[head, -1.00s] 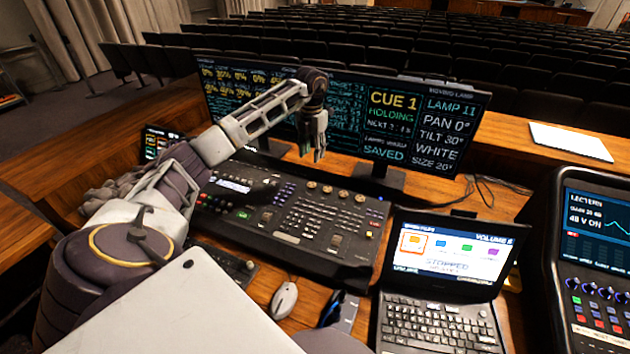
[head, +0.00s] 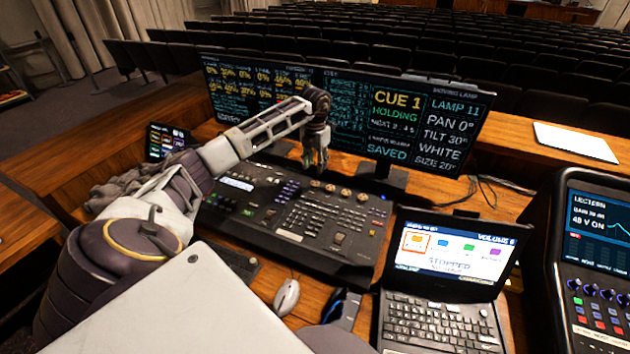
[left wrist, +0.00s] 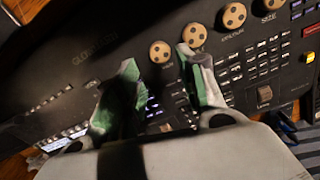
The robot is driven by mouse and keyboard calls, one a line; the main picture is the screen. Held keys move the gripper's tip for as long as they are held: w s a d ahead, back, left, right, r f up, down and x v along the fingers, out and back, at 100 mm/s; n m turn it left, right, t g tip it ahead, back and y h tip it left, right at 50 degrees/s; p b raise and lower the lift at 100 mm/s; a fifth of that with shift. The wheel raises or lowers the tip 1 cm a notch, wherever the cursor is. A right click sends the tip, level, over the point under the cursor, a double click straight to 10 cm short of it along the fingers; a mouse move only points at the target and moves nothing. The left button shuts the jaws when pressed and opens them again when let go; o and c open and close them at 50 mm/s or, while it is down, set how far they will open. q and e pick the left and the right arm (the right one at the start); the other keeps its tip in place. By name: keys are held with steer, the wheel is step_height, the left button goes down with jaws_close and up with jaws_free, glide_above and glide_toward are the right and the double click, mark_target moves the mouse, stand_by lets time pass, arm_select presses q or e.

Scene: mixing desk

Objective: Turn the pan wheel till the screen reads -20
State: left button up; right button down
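The wide screen (head: 440,125) shows LAMP 11, PAN 0°, TILT 30°, WHITE and SIZE 20°. Below it lies the black lighting desk (head: 290,215) with a row of several tan wheels along its far edge. The leftmost wheel (left wrist: 160,51), which I take for the pan wheel, shows in the left wrist view just beyond the gap between my fingertips; its label is not readable. My left gripper (head: 316,165) points down above that end of the row. In the left wrist view its two fingers (left wrist: 157,62) are apart with nothing held. My right gripper is not in view.
A laptop (head: 445,275) reading STOPPED stands front right, with a lectern console (head: 600,260) beyond it. A white mouse (head: 286,297) lies before the desk. The screen stands close behind my left gripper. Other wheels (left wrist: 194,35) sit close beside the leftmost.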

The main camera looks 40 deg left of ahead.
mark_target(315, 183)
arm_select(q)
steer(key=shift+f+p, duration=0.4)
steer(key=shift+f, duration=3.6)
steer(key=shift+c, duration=0.4)
steer(key=c, duration=0.7)
